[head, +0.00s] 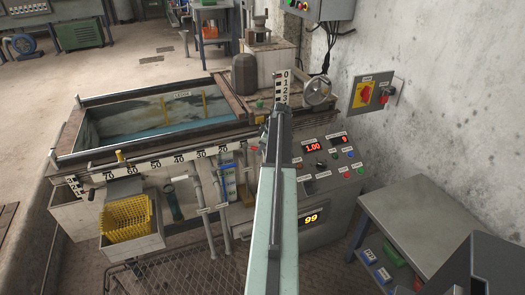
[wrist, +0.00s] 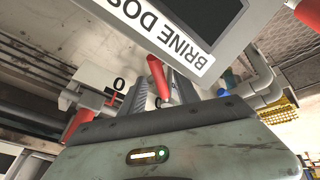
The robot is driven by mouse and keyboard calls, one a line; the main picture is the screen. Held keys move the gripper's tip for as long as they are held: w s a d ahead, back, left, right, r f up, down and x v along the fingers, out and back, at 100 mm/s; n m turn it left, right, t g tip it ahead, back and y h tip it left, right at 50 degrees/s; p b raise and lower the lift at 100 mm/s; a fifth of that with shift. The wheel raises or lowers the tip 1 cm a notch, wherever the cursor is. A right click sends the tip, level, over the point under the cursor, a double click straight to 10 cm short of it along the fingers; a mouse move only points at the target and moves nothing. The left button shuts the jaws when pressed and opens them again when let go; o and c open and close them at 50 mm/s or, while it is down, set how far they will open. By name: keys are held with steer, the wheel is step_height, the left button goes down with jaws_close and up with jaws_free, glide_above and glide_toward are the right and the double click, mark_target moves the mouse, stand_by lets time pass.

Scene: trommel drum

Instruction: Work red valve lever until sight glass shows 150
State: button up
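In the wrist view a red lever (wrist: 156,72) hangs below a grey box labelled "BRINE DOS..." (wrist: 180,40). My gripper (wrist: 158,88) has its two dark fingers apart, one on each side of this lever. I cannot tell whether either finger touches it. A second red handle (wrist: 84,122) is at the left, by a white plate marked 0. I cannot make out a sight glass reading. A lit display (head: 311,219) on the machine's front reads 99; whether it belongs to the sight glass is unclear.
A control panel (head: 345,172) with a red 1.00 display is right of my arm. An open tank (head: 75,130) and a yellow basket (head: 127,215) are to the left. Pipes (wrist: 262,75) run close right of the lever. A grey bench (head: 420,225) stands at right.

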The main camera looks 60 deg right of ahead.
steer(key=shift+r, duration=0.1)
jaws_close()
stand_by(1.2)
